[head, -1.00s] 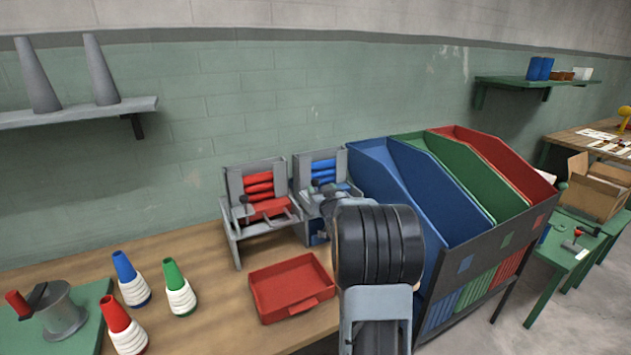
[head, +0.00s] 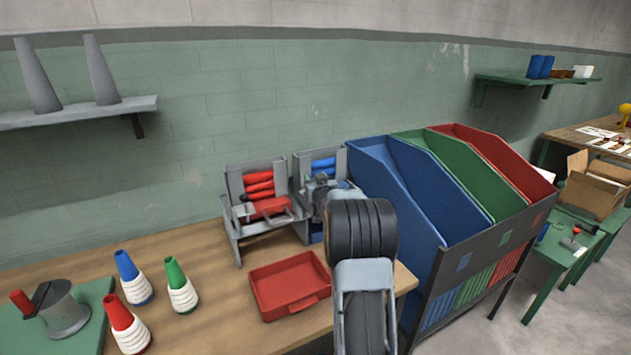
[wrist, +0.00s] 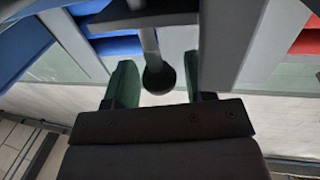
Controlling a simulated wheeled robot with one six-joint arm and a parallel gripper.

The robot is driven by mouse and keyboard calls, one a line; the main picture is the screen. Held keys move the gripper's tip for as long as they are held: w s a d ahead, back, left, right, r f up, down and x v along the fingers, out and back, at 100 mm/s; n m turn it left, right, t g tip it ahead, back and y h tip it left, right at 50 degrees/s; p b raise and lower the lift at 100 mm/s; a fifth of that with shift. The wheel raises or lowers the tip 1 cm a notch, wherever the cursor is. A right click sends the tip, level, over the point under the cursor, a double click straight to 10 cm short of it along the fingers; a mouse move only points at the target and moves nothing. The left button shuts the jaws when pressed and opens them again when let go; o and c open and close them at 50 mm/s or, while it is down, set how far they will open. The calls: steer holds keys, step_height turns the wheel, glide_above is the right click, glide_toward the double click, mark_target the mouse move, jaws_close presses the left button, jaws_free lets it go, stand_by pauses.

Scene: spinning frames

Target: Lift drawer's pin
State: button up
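In the wrist view the pin (wrist: 150,45) is a grey rod with a dark round knob (wrist: 159,79) at its end. My gripper (wrist: 158,68) is open, with one green finger on each side of the knob and a gap visible on both sides. In the head view the grey holder with blue rolls (head: 323,165) stands on the wooden table, and my arm's end is at its front. My arm hides most of its lower part and its drawer. A similar holder with red rolls (head: 259,188) stands to its left.
A red tray (head: 290,287) lies on the table (head: 222,315) in front of the holders. Tall blue, green and red bins (head: 405,190) stand close to the right of my arm. Several cones (head: 128,277) with white thread stand at the left.

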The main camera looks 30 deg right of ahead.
jaws_close()
steer(key=shift+r+p, duration=0.65)
steer(key=shift+r, duration=1.5)
steer(key=shift+o, duration=1.1)
jaws_free()
steer(key=shift+f, duration=0.1)
steer(key=b+v, duration=0.2)
steer(key=v, duration=1.2)
